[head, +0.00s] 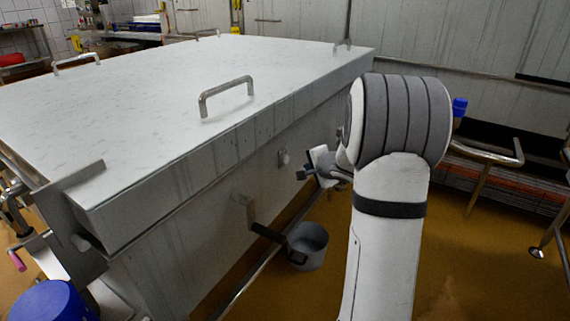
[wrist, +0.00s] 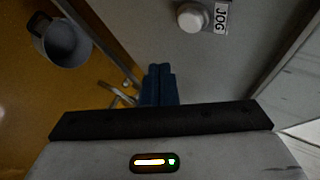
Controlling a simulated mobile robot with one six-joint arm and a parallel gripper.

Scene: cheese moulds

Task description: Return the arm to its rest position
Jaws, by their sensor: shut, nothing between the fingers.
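My gripper (wrist: 158,84) shows in the wrist view as two blue fingers pressed together, with nothing between them. In the wrist view a white round button (wrist: 191,17) with a label reading JOG (wrist: 221,17) is on the grey wall, apart from the fingers. The button also shows in the head view (head: 283,157) on the vat's side.
A large lidded metal vat (head: 230,60) fills the left and middle. A lid handle (head: 226,92) stands up near its edge. A grey pot (head: 308,246) hangs low by the vat's side, also in the wrist view (wrist: 62,43). A metal rail stand (head: 488,160) is at right.

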